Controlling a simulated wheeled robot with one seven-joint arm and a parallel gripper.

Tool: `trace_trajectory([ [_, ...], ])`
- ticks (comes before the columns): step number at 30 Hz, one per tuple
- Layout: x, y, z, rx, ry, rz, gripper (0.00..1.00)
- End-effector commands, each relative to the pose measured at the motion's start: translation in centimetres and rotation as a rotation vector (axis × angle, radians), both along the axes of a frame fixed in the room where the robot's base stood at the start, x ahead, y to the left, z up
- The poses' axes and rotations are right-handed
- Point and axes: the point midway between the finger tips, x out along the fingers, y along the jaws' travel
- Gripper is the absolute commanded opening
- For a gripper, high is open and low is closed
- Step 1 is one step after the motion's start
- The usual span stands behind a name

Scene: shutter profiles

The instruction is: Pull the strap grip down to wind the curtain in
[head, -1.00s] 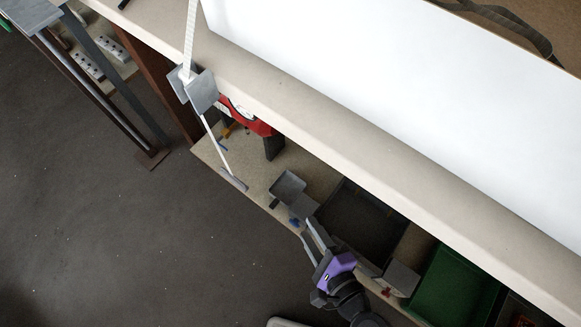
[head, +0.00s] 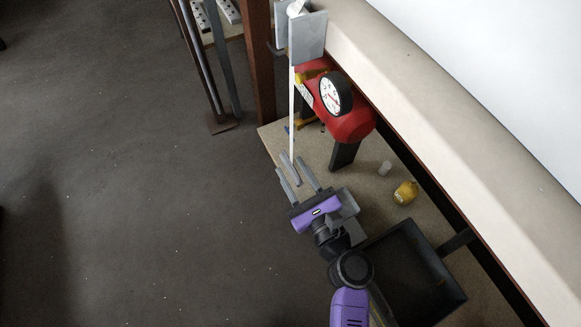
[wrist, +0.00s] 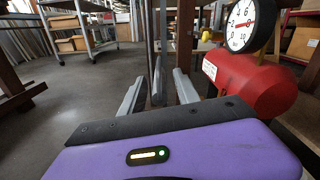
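The thin white strap (head: 292,115) hangs from a grey metal bracket (head: 307,37) at the bench edge. A narrow grey strap grip (head: 289,163) is at its lower end. My purple gripper (head: 288,166) is open, with one finger on each side of the grip. In the wrist view, the grip (wrist: 157,84) stands upright between the two spread fingers (wrist: 158,92), with a gap visible on both sides. The curtain itself cannot be made out.
A red tank with a round gauge (head: 333,93) stands on the lower shelf, right of the strap. A wooden post (head: 258,60) stands behind. The floor at left is clear.

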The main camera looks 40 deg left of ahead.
Motion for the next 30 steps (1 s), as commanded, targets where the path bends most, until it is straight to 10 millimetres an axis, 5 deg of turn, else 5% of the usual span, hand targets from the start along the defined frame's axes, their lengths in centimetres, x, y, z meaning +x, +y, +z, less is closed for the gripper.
trace_trajectory([
  [14,0.61,1.50,0.00,-0.001,-0.002,-0.001,0.38],
  [20,0.61,1.48,-0.01,-0.001,-0.002,-0.001,0.00],
  [30,0.59,1.45,-0.02,-0.001,-0.002,-0.001,0.00],
])
